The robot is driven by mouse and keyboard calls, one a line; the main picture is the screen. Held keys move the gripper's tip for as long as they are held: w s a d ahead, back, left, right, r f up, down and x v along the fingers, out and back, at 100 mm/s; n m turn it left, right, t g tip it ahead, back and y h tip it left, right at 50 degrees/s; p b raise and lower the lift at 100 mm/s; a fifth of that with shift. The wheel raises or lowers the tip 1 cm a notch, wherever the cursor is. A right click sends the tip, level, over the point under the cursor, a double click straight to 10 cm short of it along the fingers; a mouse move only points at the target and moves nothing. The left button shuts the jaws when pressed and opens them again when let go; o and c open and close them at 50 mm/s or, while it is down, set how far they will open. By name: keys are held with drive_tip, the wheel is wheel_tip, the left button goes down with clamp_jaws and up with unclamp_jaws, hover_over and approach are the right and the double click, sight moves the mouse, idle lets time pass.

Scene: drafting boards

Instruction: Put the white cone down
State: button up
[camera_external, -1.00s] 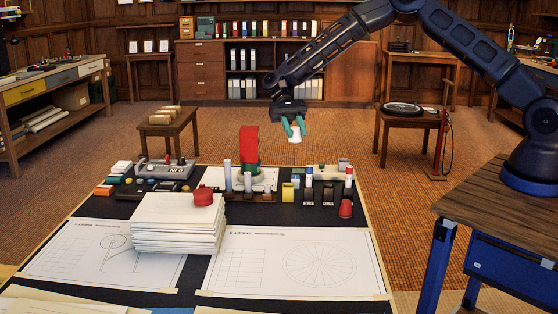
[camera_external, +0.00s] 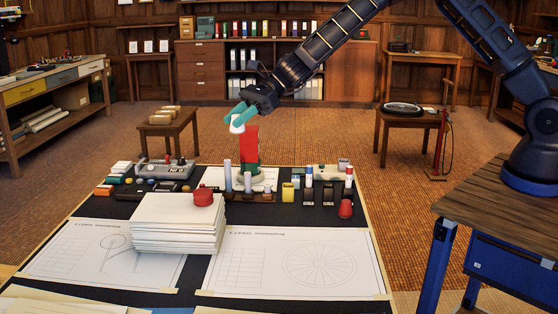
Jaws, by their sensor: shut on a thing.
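The white cone (camera_external: 237,124) is held in the air between the teal fingertips of my gripper (camera_external: 238,114), which is shut on it. The cone is tilted and partly covered by the fingers. It is at the upper left of a tall red block (camera_external: 251,141) on a green and pale round base (camera_external: 246,172) at the back of the drafting table. In this view it overlaps the space beside the block's top; I cannot tell whether they touch or how far apart they are in depth.
A stack of white paper (camera_external: 178,232) bears a red round object (camera_external: 203,196). Small cylinders in holders (camera_external: 310,187) and a red cone-like object (camera_external: 345,208) stand to the right. A grey device (camera_external: 164,171) is at the back left. Drawing sheets (camera_external: 290,262) lie flat in front.

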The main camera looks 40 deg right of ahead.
drive_tip(key=f, duration=0.4)
drive_tip(key=shift+a+f, duration=0.2)
drive_tip(key=shift+f, duration=0.05)
wheel_tip(320, 180, down, 20)
drive_tip(key=shift+f, duration=0.25)
drive_tip(key=shift+f, duration=0.1)
drive_tip(key=o, duration=1)
drive_tip(key=v, duration=1.2)
